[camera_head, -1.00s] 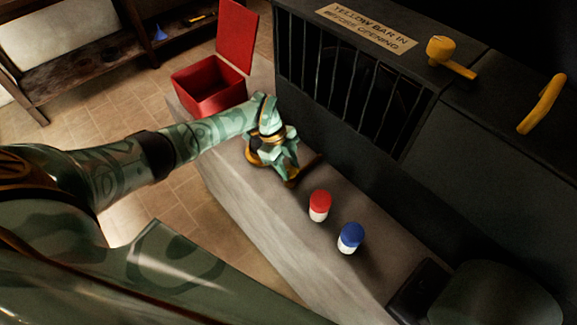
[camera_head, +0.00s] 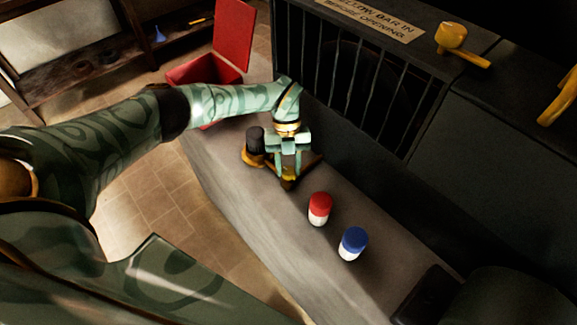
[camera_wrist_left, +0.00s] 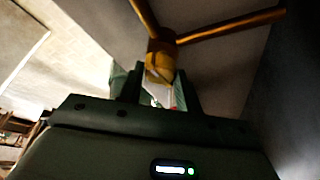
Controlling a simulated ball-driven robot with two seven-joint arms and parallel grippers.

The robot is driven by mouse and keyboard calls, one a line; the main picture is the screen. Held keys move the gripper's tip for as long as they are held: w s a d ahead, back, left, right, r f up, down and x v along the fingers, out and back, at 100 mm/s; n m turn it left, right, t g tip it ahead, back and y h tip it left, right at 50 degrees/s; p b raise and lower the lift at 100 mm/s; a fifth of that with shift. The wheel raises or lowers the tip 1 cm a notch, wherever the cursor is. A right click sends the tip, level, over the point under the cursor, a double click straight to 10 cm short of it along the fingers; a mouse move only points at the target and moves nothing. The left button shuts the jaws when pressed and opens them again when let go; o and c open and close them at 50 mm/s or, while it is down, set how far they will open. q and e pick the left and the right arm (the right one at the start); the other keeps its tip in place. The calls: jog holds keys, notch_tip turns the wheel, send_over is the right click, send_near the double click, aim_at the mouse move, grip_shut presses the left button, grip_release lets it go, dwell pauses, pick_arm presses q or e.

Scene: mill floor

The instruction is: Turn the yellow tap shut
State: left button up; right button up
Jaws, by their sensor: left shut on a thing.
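The yellow tap (camera_head: 288,184) is low on the grey ledge near the dark machine wall, largely covered by my left gripper (camera_head: 289,165). In the left wrist view the tap (camera_wrist_left: 160,62) shows as a yellow hub with two yellow bars running out from it. The left gripper's fingers (camera_wrist_left: 163,88) stand on either side of the hub and are shut on it. A dark round cap (camera_head: 255,140) on a yellow foot stands just left of the gripper. How far the tap is turned cannot be told. My right gripper is not in view.
A red-capped bottle (camera_head: 319,209) and a blue-capped bottle (camera_head: 352,244) stand on the ledge (camera_head: 240,210) right of the gripper. A red box (camera_head: 190,72) is behind my left forearm. A barred grate (camera_head: 345,65) and another yellow handle (camera_head: 461,46) are on the machine.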

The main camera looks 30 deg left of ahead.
pick_arm(q)
jog(key=shift+m, duration=0.7)
jog(key=shift+y+b, duration=0.3)
jog(key=o, duration=1)
jog(key=shift+g, duration=0.3)
jog(key=shift+r, duration=0.1)
jog(key=v, duration=0.7)
jog(key=shift+p, duration=0.45)
